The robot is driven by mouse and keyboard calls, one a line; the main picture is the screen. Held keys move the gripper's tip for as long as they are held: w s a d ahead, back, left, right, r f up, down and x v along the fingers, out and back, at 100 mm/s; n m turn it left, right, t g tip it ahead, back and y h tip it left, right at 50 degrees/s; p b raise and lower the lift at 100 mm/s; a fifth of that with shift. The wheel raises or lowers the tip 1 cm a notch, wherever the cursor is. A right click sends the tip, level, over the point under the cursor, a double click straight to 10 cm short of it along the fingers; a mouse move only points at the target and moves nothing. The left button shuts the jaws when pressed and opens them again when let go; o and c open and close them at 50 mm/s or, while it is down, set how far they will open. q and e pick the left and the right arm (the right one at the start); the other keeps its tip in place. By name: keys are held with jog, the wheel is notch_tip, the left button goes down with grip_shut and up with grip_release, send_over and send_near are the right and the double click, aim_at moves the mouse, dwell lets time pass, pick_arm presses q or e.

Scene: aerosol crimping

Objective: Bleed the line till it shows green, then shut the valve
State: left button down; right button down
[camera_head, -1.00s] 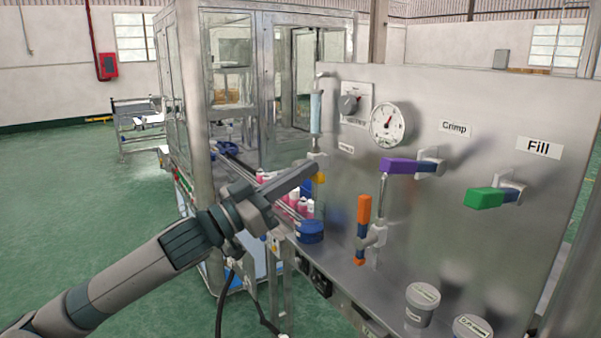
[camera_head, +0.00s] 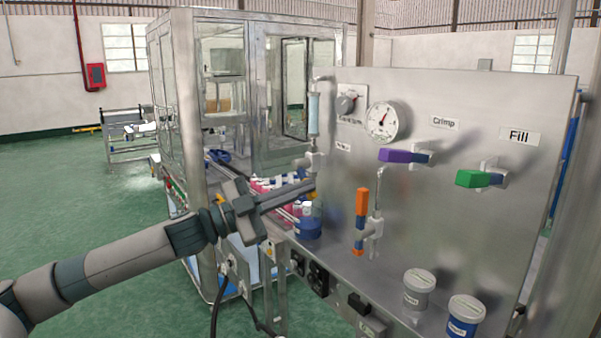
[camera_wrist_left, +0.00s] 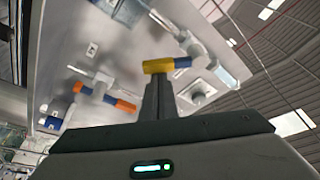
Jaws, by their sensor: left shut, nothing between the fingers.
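My left gripper (camera_head: 311,185) is shut and empty, its fingers pointing at the left edge of the steel panel (camera_head: 480,235). In the left wrist view the shut fingers (camera_wrist_left: 158,82) end at a yellow valve handle (camera_wrist_left: 158,67) with a blue end; I cannot tell whether they touch. In the head view the fingers cover that handle. Above it stands a clear sight tube (camera_head: 313,114), pale blue, with no green showing. My right gripper is not in view.
The panel carries a knob (camera_head: 347,103), a dial gauge (camera_head: 387,121), a purple handle (camera_head: 402,156), a green handle (camera_head: 480,179) and an upright orange handle (camera_head: 361,203). Two lidded jars (camera_head: 419,288) (camera_head: 466,315) stand at the lower right. A blue jar (camera_head: 307,229) stands below my fingers.

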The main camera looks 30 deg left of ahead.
pick_arm(q)
jog(key=m, duration=0.2)
jog(key=a+f+m+g, duration=0.1)
jog(key=m, duration=0.1)
jog(key=w+a+f+m+g+p, duration=0.1)
jog(key=m, duration=0.1)
jog(key=shift+a+f+h, duration=0.15)
jog(key=shift+f+h, duration=0.05)
jog(key=shift+h, duration=0.1)
jog(key=shift+a, duration=0.1)
dwell(0.5)
